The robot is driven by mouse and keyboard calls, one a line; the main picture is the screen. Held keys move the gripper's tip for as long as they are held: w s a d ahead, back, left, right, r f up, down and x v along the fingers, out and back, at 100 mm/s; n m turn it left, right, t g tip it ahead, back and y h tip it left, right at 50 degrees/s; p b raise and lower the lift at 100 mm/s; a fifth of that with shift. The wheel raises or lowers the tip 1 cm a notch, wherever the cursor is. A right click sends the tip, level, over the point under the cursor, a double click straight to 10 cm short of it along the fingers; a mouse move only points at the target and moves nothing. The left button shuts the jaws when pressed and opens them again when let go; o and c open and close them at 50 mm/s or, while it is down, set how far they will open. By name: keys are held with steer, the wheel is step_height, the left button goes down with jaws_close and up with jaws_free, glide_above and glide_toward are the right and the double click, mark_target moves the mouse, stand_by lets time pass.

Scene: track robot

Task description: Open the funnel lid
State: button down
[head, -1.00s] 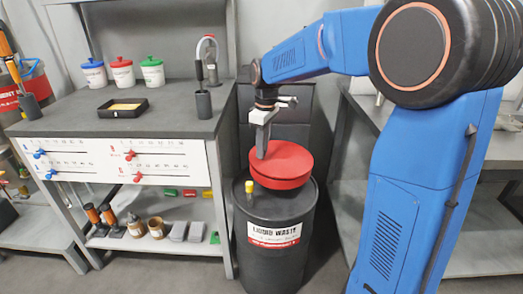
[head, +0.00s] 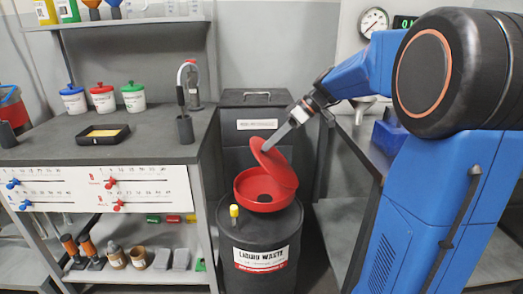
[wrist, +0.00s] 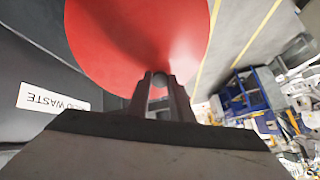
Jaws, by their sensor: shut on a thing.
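The red funnel (head: 245,190) sits on top of the black liquid waste drum (head: 262,232). Its round red lid (head: 274,163) is tilted up steeply, with the funnel's bowl and dark central hole showing below it. My gripper (head: 272,146) is at the lid's upper edge, with the arm reaching in from the right. In the wrist view, the fingers (wrist: 160,82) are closed around a small grey round part in front of the red lid (wrist: 130,35). The lid's hinge is hard to make out.
A yellow-capped piece (head: 234,211) stands on the drum top, left of the funnel. A grey bench (head: 170,130) with tubs and a black tray is at left. A dark labelled bin (head: 255,110) stands behind the drum. Another bench (head: 360,140) is at right.

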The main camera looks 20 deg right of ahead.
steer(key=s+d+r+t+y, duration=0.1)
steer(key=s+d+r+y, duration=0.1)
steer(key=d+y, duration=0.2)
steer(key=shift+s+d+r, duration=0.2)
steer(key=shift+d+r, duration=0.05)
steer(key=shift+d, duration=1.45)
steer(key=shift+y, duration=0.3)
steer(key=c, duration=1.6)
jaws_free()
step_height(320, 180, up, 10)
steer(key=shift+f, duration=0.1)
